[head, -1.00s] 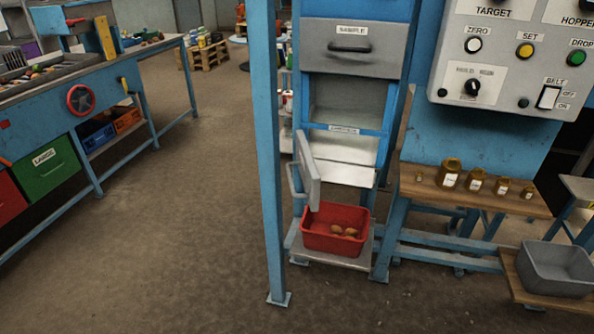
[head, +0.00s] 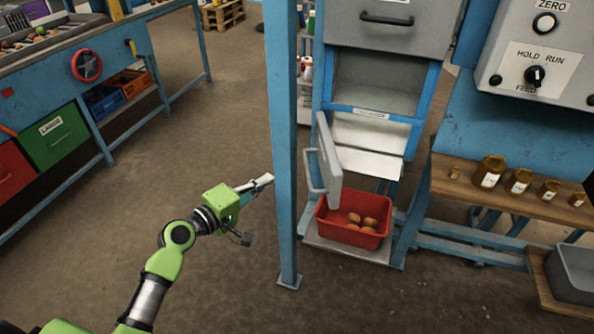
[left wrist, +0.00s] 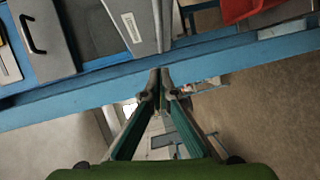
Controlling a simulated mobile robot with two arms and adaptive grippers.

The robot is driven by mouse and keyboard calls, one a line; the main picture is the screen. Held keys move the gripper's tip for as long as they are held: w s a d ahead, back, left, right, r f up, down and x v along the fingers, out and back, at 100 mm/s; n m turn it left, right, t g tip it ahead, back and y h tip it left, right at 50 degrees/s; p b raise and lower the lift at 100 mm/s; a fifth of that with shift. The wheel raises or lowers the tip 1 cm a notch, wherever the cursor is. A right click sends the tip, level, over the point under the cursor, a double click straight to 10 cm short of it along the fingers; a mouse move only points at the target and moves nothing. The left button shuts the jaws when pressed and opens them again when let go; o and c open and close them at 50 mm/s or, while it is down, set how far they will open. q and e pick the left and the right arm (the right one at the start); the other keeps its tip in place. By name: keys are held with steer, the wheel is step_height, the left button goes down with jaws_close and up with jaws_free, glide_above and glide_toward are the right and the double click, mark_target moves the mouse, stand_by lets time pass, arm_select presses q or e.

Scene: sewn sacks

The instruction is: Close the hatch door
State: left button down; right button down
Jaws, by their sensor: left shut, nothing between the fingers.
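The hatch door (head: 329,160) is a grey panel with a bar handle (head: 308,172) on its left side. It stands swung open, on edge, below the opening (head: 375,85) of the blue-framed cabinet and beside the sloping metal chute (head: 368,148). My left gripper (head: 268,181) is shut and empty, left of the blue post and apart from the door. In the left wrist view its fingertips (left wrist: 160,80) meet just by the blue post (left wrist: 215,52), which crosses the picture. My right gripper is not in view.
The upright blue post (head: 283,130) stands between my left gripper and the door. A red bin (head: 352,233) with several potato-like lumps sits below the chute. Small jars (head: 519,181) stand on a wooden shelf at right. The floor at left is open.

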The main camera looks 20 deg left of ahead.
arm_select(q)
steer(key=w+d+f+p, duration=0.1)
steer(key=w+d+f, duration=0.1)
steer(key=w+d, duration=0.4)
steer(key=shift+w, duration=0.7)
